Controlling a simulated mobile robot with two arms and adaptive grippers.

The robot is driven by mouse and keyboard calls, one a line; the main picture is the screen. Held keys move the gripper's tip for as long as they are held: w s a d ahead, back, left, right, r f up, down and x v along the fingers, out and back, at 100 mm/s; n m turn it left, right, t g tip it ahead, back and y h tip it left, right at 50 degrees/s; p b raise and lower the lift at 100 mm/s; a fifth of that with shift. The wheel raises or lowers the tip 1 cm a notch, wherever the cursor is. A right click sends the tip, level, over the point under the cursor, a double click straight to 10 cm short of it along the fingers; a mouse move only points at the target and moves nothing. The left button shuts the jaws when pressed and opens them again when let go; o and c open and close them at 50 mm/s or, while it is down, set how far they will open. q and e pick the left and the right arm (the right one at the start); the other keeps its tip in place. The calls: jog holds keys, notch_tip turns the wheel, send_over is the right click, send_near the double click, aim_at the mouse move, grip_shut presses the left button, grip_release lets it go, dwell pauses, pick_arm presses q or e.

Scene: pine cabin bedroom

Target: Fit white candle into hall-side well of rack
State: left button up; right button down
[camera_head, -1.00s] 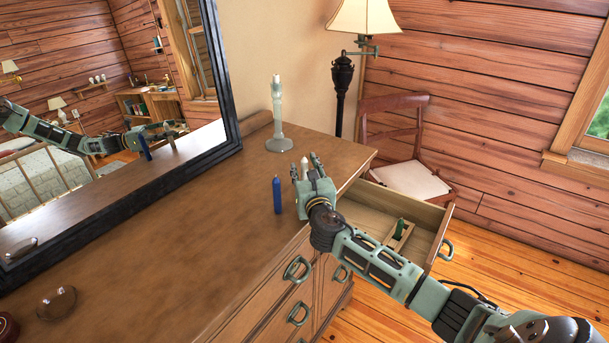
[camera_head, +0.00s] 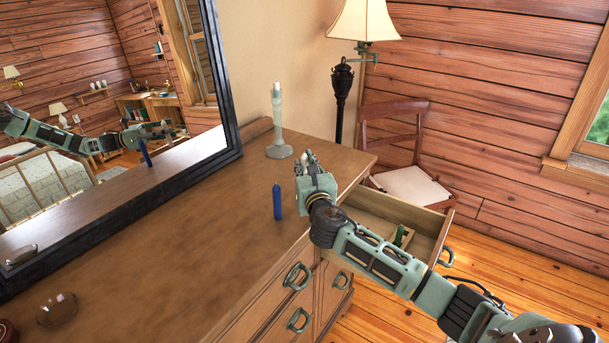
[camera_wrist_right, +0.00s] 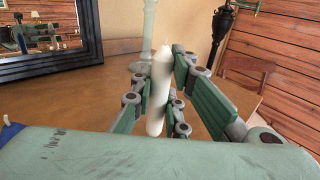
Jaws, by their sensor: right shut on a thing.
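The white candle (camera_wrist_right: 160,88) stands nearly upright between the fingers of my right gripper (camera_wrist_right: 156,95) in the right wrist view. My right gripper also shows in the head view (camera_head: 308,162), above the dresser top near the open drawer; it is shut on the candle, whose tip just shows there. A wooden rack (camera_head: 399,239) sits inside the open drawer (camera_head: 426,224) with a green item (camera_head: 398,236) in it. The rack is partly hidden by my right arm, and its wells cannot be made out. My left gripper is not seen directly.
A blue candle (camera_head: 277,202) stands on the dresser top (camera_head: 190,235) left of my right gripper. A glass candlestick (camera_head: 278,125) with a pale candle stands behind. A mirror (camera_head: 232,120) lines the left. A chair (camera_head: 415,185) and lamp (camera_head: 343,95) stand beyond the drawer.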

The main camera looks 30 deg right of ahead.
jog(key=s+d+r+b, duration=0.1)
jog(key=s+d+r, duration=0.4)
jog(key=d, duration=0.5)
notch_tip(320, 180, up, 3)
jog(key=shift+s+d+f, duration=0.15)
jog(key=shift+d+f, duration=0.05)
jog(key=shift+f, duration=0.1)
